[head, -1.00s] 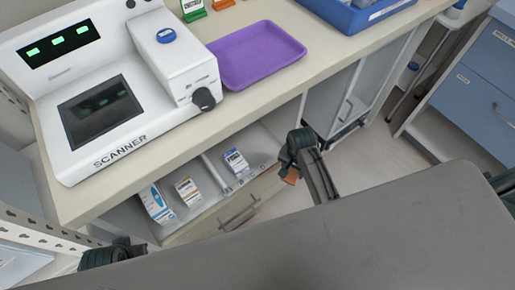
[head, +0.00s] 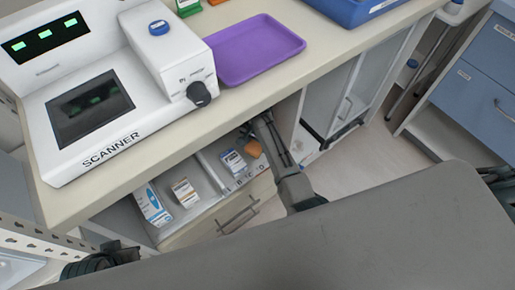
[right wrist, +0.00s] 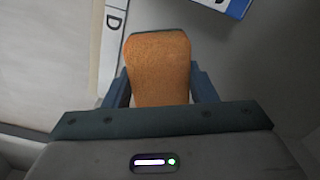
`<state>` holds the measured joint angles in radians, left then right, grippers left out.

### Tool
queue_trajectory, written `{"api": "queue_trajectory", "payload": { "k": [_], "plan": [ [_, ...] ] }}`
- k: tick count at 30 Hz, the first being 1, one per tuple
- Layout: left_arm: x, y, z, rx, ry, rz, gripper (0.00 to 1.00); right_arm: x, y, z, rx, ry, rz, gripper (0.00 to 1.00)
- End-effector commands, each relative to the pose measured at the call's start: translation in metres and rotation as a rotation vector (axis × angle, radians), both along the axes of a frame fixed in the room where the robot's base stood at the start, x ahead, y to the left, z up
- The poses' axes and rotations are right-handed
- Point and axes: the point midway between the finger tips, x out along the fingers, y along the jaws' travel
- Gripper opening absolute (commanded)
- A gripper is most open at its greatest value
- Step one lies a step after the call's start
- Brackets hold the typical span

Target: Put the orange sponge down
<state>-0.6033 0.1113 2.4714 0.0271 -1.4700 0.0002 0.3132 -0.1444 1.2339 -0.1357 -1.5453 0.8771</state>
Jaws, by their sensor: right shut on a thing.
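The orange sponge (head: 254,149) is in the open lower compartment under the counter, just right of a blue-and-white box. My right gripper (head: 251,141) reaches in there under the counter edge and is shut on the sponge. In the right wrist view the sponge (right wrist: 158,70) sticks out between the two blue fingers (right wrist: 160,88). I cannot tell whether it touches the shelf floor (head: 212,172). My left arm's dark end (head: 100,260) shows at the lower left; its fingers cannot be made out.
Several boxes, among them a blue-and-white one (head: 232,161), stand on the shelf left of the sponge. The lettered shelf edge (right wrist: 113,20) also shows in the wrist view. Above, the counter holds a scanner (head: 110,100), a purple tray (head: 285,62) and a blue bin (head: 345,18).

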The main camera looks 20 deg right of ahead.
Motion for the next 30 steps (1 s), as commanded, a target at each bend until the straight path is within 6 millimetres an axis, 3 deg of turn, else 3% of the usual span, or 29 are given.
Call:
{"api": "queue_trajectory", "payload": {
  "k": [1,4,17,18,20,30],
  "plan": [
    [0.001,-0.002,-0.006,-0.007,-0.012,-0.001,0.0,-0.004,-0.002,-0.015,-0.002,0.009,0.0,0.3],
    [0.004,-0.004,-0.008,-0.021,-0.037,-0.004,0.0,-0.003,-0.002,-0.026,-0.002,0.006,-0.001,0.3],
    [0.006,-0.006,-0.008,-0.028,-0.052,-0.005,0.0,-0.004,-0.002,-0.033,-0.002,0.006,-0.001,0.3],
    [0.006,-0.006,-0.008,-0.028,-0.052,-0.005,0.0,-0.003,-0.002,-0.032,-0.002,0.005,-0.001,0.59],
    [0.006,-0.006,-0.008,-0.028,-0.052,-0.005,0.0,-0.003,-0.002,-0.032,-0.002,0.005,-0.001,0.71],
    [0.005,-0.005,-0.006,-0.025,-0.048,-0.005,0.0,-0.003,-0.002,-0.024,-0.002,0.004,-0.001,0.73]
  ]
}}
